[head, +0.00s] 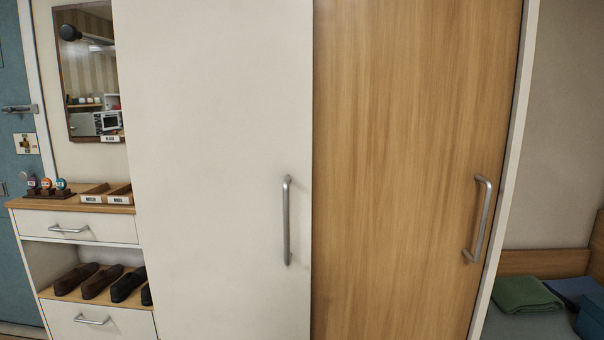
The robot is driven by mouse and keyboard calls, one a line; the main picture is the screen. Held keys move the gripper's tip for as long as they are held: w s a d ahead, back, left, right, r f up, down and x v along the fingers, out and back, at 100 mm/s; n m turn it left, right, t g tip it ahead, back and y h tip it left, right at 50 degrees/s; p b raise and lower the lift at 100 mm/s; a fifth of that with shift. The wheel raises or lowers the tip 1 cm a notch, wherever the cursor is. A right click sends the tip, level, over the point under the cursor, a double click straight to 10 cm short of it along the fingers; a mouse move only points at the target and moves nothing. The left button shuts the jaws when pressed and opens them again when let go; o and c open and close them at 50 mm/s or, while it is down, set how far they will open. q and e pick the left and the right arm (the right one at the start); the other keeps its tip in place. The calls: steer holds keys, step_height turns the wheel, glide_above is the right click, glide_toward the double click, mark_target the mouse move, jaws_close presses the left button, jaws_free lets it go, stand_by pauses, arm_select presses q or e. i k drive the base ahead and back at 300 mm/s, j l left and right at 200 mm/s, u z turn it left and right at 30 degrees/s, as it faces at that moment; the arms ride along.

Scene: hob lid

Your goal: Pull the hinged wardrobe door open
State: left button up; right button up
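The wardrobe fills the middle of the head view. It has a white door (220,130) on the left and a wood-grain door (410,130) on the right. A vertical metal bar handle (287,220) sits near the white door's right edge. Another bar handle (478,220) sits near the wood door's right edge, slightly tilted in view. Both doors look closed. The hinges do not show. Neither of my grippers is in view.
At left, a drawer cabinet (75,226) holds dark shoes (100,283) on its shelf, with trays (107,193) on top and a mirror (88,70) above. A blue door (15,150) stands far left. At right, a bed has a green folded cloth (525,294).

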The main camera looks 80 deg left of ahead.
mark_target(216, 96)
steer(key=u, duration=2.9)
